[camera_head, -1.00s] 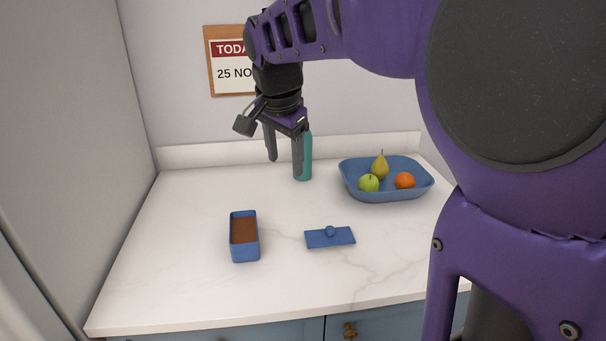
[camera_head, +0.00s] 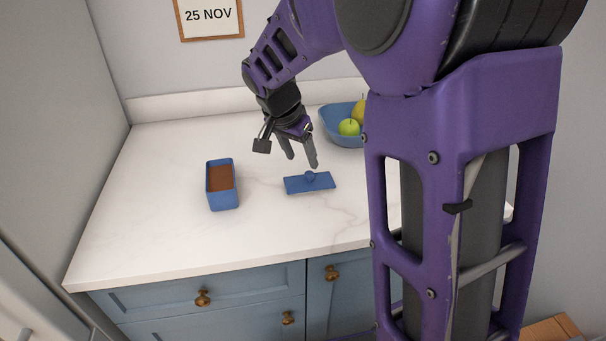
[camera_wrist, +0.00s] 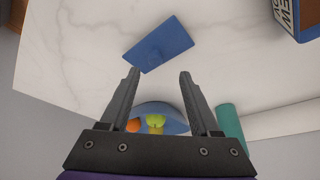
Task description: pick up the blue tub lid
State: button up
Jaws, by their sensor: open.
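The blue tub (camera_head: 222,187), open and with brown contents, stands to the left of the lid. Part of a box-like thing with lettering, perhaps the tub, shows at the wrist view's upper right (camera_wrist: 297,18).
A blue fruit bowl (camera_head: 341,131) with a green apple (camera_head: 349,127) and a pear (camera_head: 359,108) stands behind, partly hidden by my arm. A teal bottle (camera_wrist: 232,128) shows in the wrist view. The counter (camera_head: 150,200) is clear around the lid.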

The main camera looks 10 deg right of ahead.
aim_at(309, 173)
jog(key=shift+s+d+b+x, duration=0.15)
jog(key=shift+x, duration=1.2)
jog(key=shift+s+d+b+x, duration=0.1)
jog(key=shift+s+b+x, duration=0.05)
jog(key=shift+x, duration=1.25)
jog(key=shift+c, duration=0.3)
grip_shut()
